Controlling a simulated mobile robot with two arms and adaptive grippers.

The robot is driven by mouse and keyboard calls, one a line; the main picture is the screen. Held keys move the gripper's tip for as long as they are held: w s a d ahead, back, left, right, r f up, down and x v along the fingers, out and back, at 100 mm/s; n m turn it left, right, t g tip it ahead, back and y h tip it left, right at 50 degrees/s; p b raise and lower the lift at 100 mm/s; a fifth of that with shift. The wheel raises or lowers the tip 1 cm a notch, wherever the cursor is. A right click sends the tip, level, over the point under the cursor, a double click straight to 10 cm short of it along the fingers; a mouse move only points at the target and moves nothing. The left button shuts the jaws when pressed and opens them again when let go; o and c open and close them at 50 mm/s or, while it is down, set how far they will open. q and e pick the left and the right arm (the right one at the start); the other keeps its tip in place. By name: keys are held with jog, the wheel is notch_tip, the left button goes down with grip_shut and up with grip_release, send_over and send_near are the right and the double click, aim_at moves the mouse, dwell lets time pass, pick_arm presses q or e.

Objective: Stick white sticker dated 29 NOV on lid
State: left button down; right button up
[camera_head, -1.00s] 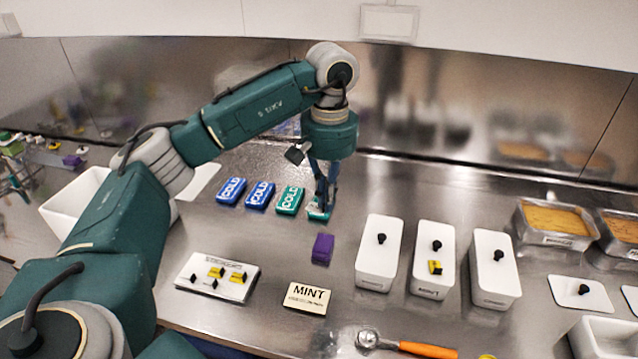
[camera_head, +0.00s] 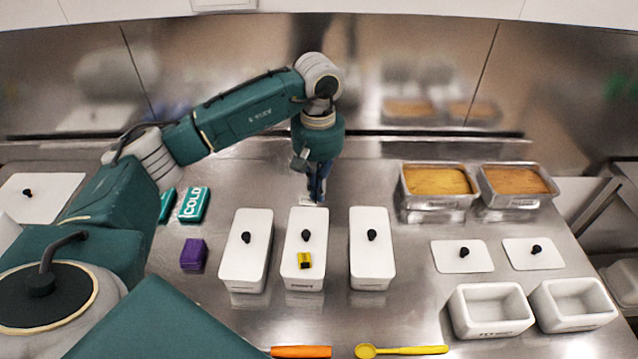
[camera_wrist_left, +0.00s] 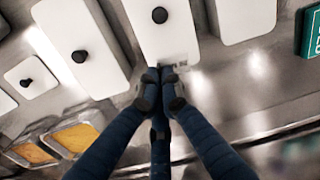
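Three white lidded tubs with black knobs stand in a row: left (camera_head: 246,270), middle (camera_head: 304,272) and right (camera_head: 371,262). In the left wrist view the fingertips (camera_wrist_left: 160,82) are at the back end of the middle tub (camera_wrist_left: 166,35), beside a pale patch with faint print. My right gripper is out of view.
A purple block (camera_head: 193,254) and a teal cold pack (camera_head: 194,204) lie left. Two filled metal pans (camera_head: 438,198) stand back right. Loose lids (camera_head: 462,262) and empty white tubs (camera_head: 490,328) are in front. Scoops lie at the front edge.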

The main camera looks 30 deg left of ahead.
aim_at(317, 218)
pick_arm(q)
jog(key=shift+s+f, duration=0.1)
jog(key=shift+f, duration=0.35)
jog(key=shift+f+b, duration=0.3)
jog(key=shift+b, duration=0.05)
notch_tip(317, 218, down, 4)
jog(key=shift+r+b, duration=0.25)
jog(key=shift+b, duration=0.7)
jog(key=shift+f+b, duration=0.65)
jog(key=shift+f, duration=0.05)
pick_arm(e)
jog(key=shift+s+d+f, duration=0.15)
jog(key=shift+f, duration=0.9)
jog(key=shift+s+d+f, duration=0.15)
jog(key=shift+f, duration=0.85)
pick_arm(q)
jog(key=shift+f+b, duration=0.3)
jog(key=shift+b, duration=0.05)
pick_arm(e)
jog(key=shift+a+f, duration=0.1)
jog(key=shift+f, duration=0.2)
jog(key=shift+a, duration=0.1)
pick_arm(q)
jog(key=c, duration=1.3)
grip_release()
jog(key=shift+c, duration=0.2)
